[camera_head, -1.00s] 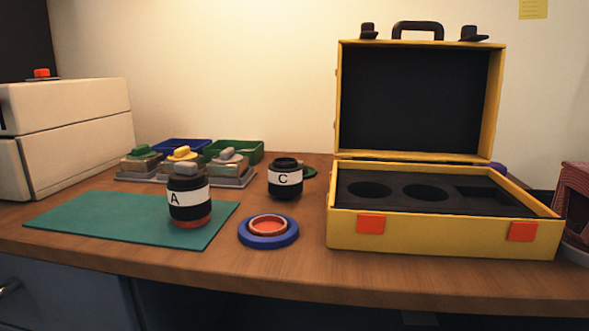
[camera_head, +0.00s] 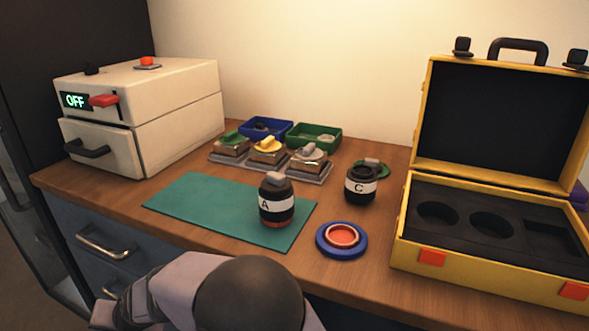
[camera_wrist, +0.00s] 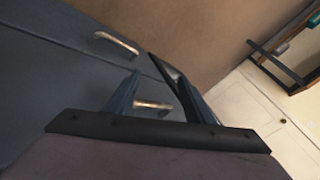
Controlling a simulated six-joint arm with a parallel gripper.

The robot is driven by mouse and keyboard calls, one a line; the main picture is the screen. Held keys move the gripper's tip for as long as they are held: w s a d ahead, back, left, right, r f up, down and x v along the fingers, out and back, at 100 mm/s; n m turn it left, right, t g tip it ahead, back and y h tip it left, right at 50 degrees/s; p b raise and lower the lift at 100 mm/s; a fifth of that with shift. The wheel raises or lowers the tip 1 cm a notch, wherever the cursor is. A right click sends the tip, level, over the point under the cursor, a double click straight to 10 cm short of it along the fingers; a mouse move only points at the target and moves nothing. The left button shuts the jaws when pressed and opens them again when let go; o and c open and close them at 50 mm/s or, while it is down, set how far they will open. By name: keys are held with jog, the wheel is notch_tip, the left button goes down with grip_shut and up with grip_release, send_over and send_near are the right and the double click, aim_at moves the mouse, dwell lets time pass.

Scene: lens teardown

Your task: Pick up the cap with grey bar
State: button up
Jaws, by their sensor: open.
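The cap with grey bar (camera_head: 275,180) sits on top of black lens A (camera_head: 277,205), which has a white label and a red-orange base ring. Lens A stands upright on the teal mat (camera_head: 185,205). My gripper (camera_wrist: 146,66) shows in the wrist view, open and empty, facing blue drawer fronts and the floor. The cap is not in the wrist view. My arm shows at the bottom of the head view, in front of the counter; its fingers cannot be made out there.
A blue ring (camera_head: 342,251) lies in front. Blocks with green, yellow and grey tops stand behind. A white machine (camera_head: 140,115) is left; an open yellow case (camera_head: 403,243) is right.

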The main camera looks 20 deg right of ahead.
jog(key=w+a+r+n+t+y+p, duration=0.1)
jog(key=w+a+r+n+p, duration=0.15)
jog(key=r+p, duration=0.85)
jog(key=w+a+r+n+p, duration=0.1)
jog(key=w+r+n+p, duration=0.2)
jog(key=r, duration=1.5)
jog(key=w+a+r+n+t+y+p, duration=0.1)
jog(key=w+a+r+p, duration=0.1)
jog(key=r+p, duration=0.95)
jog(key=w+d+r+h+p, duration=0.1)
jog(key=w+d+r+p, duration=0.25)
jog(key=r, duration=0.35)
jog(key=w+d+r+h+p, duration=0.1)
jog(key=w+d+r+p, duration=0.1)
jog(key=d+r, duration=0.45)
jog(key=w+d+m+h+p, duration=0.3)
jog(key=w+d+p, duration=0.1)
jog(key=d, duration=0.9)
jog(key=m+g+h+p, duration=0.4)
jog(key=m+g+h, duration=0.1)
jog(key=m, duration=0.5)
send_over(372, 160)
jog(key=s+a, duration=0.2)
notch_tip(372, 160, down, 18)
jog(key=r, duration=0.1)
jog(key=shift+n, duration=0.25)
jog(key=shift+p+x, duration=1.4)
jog(key=shift+x, duration=2.45)
